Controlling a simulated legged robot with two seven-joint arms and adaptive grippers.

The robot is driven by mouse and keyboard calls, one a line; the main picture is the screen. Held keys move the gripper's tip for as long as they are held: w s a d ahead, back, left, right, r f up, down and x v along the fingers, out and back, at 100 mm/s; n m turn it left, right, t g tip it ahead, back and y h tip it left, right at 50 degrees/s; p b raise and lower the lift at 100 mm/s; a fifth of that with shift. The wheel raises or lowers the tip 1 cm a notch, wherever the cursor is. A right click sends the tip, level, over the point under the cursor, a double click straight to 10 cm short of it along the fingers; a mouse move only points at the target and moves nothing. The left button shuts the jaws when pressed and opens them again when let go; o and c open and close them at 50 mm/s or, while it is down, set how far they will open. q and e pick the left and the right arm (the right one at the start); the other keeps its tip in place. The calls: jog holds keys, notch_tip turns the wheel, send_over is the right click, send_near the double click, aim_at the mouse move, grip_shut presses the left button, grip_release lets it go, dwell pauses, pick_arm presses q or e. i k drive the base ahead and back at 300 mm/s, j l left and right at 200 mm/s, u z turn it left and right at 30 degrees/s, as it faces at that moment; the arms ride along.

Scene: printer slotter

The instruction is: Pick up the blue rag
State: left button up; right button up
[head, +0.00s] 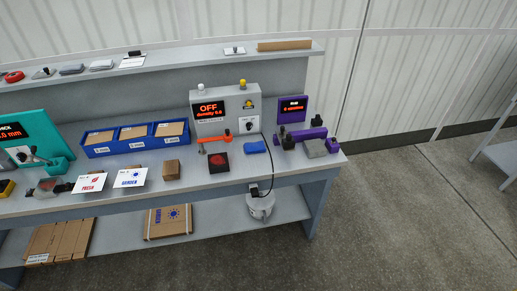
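The blue rag (255,147) lies flat on the grey workbench (226,184), in front of the grey machine (222,112) whose red display reads OFF. It sits between a dark block with a red top (218,163) on its left and a purple device (306,134) on its right. Its top is uncovered, and nothing holds it. Neither of my grippers is in view.
Blue bins (119,149) with brown contents stand left of the machine. A shelf (200,58) runs behind. Open floor (400,230) is at right.

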aim_at(260, 146)
jog(key=i+l+u, duration=0.2)
jog(key=i+l, duration=0.35)
jog(key=i+l+u, duration=0.25)
jog(key=i+l, duration=0.25)
jog(key=l, duration=0.15)
